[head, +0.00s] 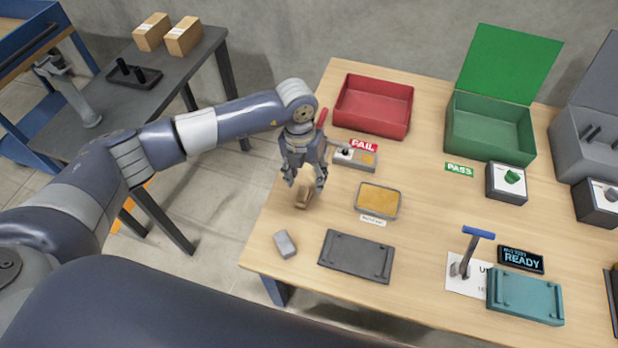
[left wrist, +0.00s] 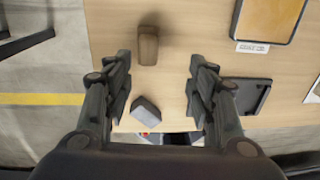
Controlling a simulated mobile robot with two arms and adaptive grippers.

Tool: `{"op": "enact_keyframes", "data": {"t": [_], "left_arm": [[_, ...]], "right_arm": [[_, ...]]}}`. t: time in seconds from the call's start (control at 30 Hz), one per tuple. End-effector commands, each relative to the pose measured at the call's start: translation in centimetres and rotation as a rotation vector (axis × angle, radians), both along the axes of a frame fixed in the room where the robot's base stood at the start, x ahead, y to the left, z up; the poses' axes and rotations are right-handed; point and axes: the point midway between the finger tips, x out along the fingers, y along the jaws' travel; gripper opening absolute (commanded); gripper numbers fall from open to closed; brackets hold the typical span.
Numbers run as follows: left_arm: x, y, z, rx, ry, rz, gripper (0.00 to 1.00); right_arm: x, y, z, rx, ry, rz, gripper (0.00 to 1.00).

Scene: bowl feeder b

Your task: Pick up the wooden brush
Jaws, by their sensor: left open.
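The wooden brush (head: 304,198) is a small brown block on the light wooden table, near its left edge. It also shows in the left wrist view (left wrist: 148,45), above the gap between the fingers, with bare table around it. My left gripper (head: 306,182) points down just over the brush in the head view and partly covers it. In the left wrist view the fingers (left wrist: 161,78) stand wide apart with nothing held between them. Whether a finger touches the brush I cannot tell. My right gripper is not in view.
A grey block (head: 285,244) lies nearer the front edge. A yellow-topped tray (head: 378,200) and a dark tray (head: 356,257) lie to the right. A small switch box (head: 355,158) and a red bin (head: 373,106) stand behind. Open floor lies left of the table.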

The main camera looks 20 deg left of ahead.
Motion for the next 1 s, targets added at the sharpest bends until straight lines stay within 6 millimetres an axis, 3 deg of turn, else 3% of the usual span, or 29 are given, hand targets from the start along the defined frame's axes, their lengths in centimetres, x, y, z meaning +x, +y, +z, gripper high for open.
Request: {"op": "enact_keyframes", "data": {"t": [0.07,0.17,0.4,0.53,0.67,0.83,1.0], "left_arm": [[0.4,1.6,0.0,0.057,0.000,0.014,0.52],[0.4,2.2,-1.0,0.079,0.003,0.019,0.52],[0.4,2.0,-4.6,0.075,0.002,0.019,0.52],[0.4,1.9,-5.5,0.074,0.001,0.017,0.52],[0.2,1.6,-6.9,0.074,0.004,0.017,0.52],[0.1,1.2,-9.5,0.073,0.003,0.018,0.52],[0.2,1.1,-10.6,0.072,0.000,0.017,0.52]], "right_arm": [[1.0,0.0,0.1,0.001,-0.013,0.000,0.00],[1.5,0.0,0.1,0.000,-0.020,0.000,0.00],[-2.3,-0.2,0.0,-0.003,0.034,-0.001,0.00],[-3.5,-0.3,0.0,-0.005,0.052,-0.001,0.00],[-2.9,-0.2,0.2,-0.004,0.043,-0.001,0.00],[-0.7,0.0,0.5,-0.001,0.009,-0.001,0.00],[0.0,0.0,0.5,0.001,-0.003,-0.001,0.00]]}}
